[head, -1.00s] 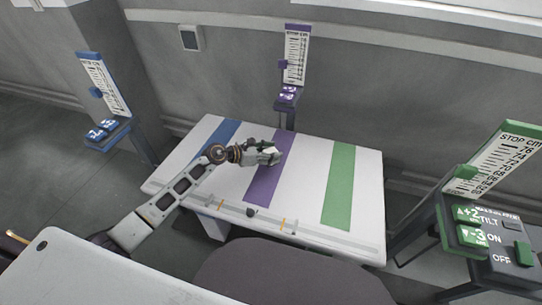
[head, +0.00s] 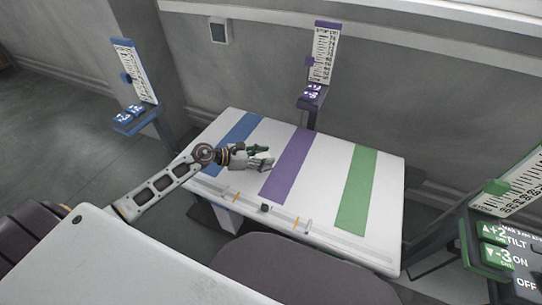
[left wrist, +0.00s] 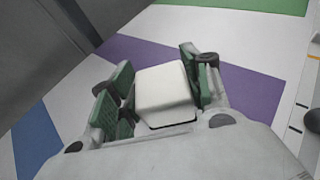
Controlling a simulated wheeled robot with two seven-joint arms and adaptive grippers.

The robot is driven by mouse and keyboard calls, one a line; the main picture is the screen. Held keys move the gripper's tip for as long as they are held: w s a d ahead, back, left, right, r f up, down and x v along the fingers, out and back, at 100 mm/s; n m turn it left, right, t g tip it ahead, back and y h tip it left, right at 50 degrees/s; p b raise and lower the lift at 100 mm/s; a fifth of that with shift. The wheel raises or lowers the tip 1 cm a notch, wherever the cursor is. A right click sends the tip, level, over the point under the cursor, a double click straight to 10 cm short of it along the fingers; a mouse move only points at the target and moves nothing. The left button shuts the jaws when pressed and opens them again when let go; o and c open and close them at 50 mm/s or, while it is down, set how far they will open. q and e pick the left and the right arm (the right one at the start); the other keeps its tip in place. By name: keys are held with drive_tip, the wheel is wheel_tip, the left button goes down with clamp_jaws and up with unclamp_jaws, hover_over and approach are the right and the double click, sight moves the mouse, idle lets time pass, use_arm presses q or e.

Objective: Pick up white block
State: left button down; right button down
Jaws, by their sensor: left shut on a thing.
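The white block (left wrist: 165,92) sits between the green-padded fingers of my left gripper (left wrist: 158,88) in the left wrist view. The gripper is shut on it, with pads on both sides. In the head view my left gripper (head: 260,157) is over the table, between the blue stripe (head: 238,130) and the purple stripe (head: 290,165). The block is hard to make out there against the white tabletop. The gap between block and table cannot be told. My right gripper is not in view.
The white table (head: 325,160) also has a green stripe (head: 358,185) at right. Blue (head: 137,75), purple (head: 322,60) and green (head: 495,235) lift columns with scales stand around it. A dark rounded seat-like shape (head: 295,270) is at the front. The tabletop's right side is clear.

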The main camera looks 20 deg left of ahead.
use_arm(q)
drive_tip(key=shift+s+a+r, duration=0.15)
drive_tip(key=shift+s+a, duration=2.05)
drive_tip(key=shift+a, duration=0.25)
drive_tip(key=shift+s+a, duration=0.2)
drive_tip(key=shift+a, duration=0.05)
